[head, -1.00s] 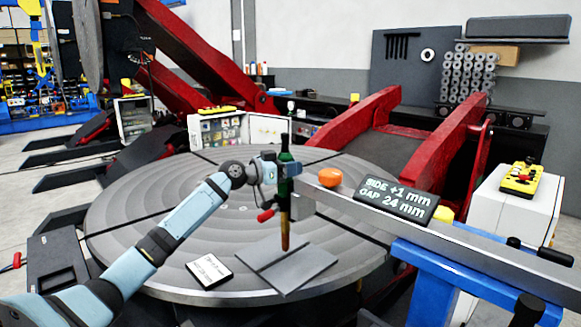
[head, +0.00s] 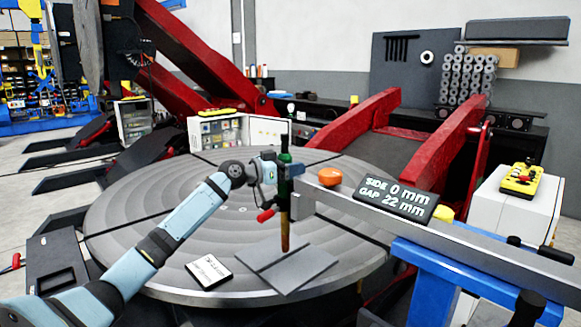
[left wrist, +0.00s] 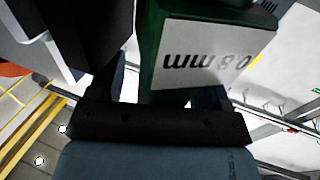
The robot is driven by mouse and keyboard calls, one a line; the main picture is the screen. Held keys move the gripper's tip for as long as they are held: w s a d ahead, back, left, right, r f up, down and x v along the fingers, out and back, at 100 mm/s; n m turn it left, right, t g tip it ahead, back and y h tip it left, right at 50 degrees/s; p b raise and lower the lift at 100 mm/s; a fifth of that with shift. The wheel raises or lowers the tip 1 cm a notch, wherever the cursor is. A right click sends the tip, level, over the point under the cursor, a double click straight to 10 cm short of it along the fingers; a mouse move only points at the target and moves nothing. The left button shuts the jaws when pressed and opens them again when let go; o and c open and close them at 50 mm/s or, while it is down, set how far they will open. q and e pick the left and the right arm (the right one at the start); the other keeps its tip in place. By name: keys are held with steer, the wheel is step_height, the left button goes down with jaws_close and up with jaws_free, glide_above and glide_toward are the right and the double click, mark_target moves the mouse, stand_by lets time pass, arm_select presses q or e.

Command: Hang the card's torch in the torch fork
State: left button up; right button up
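My left gripper (head: 279,172) is shut on an upright green torch (head: 285,185) with a coppery lower end and a red part at its side. In the left wrist view the torch (left wrist: 165,75) carries a white label reading 0.8 mm, upside down. The torch is just left of the grey beam's end, where a light bracket, seemingly the torch fork (head: 302,205), sits; the readout (head: 395,198) shows SIDE 0 mm, GAP 22 mm. The fork's slot is not clear. The card (head: 208,271) lies on the round table; its print is too small to read. My right gripper is out of view.
A grey beam (head: 455,240) runs from the blue stand (head: 432,285) at right over the round table (head: 130,225). An orange knob (head: 329,177) sits near its end. Grey angled plates (head: 288,268) lie below the torch. The table's left side is mostly clear.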

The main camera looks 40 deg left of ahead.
arm_select(q)
steer(key=shift+f, duration=0.25)
steer(key=shift+s+a+f, duration=0.1)
steer(key=shift+s+a, duration=0.15)
steer(key=shift+s, duration=0.15)
steer(key=b+v, duration=0.2)
steer(key=v, duration=1.1)
steer(key=shift+r+b, duration=0.25)
steer(key=shift+b, duration=0.1)
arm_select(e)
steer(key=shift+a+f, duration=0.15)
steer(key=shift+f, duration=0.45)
arm_select(q)
steer(key=shift+d, duration=0.15)
